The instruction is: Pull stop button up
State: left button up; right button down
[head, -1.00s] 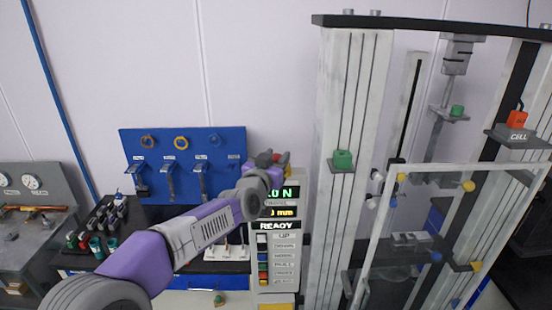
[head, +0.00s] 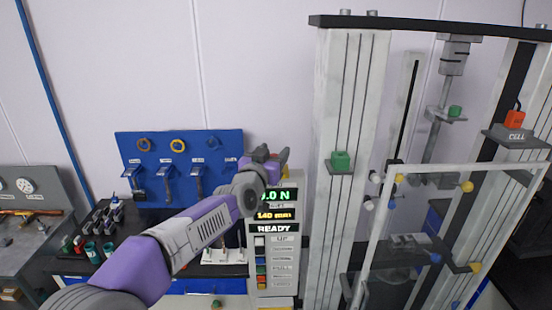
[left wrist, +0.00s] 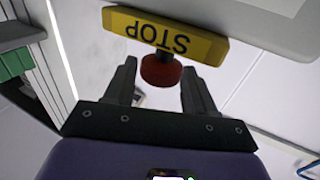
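The stop button is a round red knob (left wrist: 160,71) on a short dark stem, under a yellow block marked STOP (left wrist: 165,36), which appears upside down in the left wrist view. My left gripper (left wrist: 158,66) is open, with one finger on each side of the knob and a visible gap on both sides. In the head view my left gripper (head: 266,157) is at the top of the control console (head: 276,228). Only a yellow bit of the stop block (head: 284,157) shows there; the red knob is hidden. My right gripper is not in view.
The console display reads READY, with a column of buttons below it. The tall rheometer frame (head: 343,100) stands close on the right, with a clear-fronted guard door (head: 460,165). A blue tool panel (head: 180,145) is behind, on the left.

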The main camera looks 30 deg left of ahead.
pick_arm(q)
jog(key=shift+o, duration=0.2)
jog(key=shift+d+f, duration=0.1)
jog(key=shift+f, duration=0.1)
jog(key=shift+s, duration=0.1)
jog(key=shift+s, duration=0.2)
jog(key=b+v, duration=0.2)
jog(key=v, duration=0.5)
jog(key=shift+r, duration=0.1)
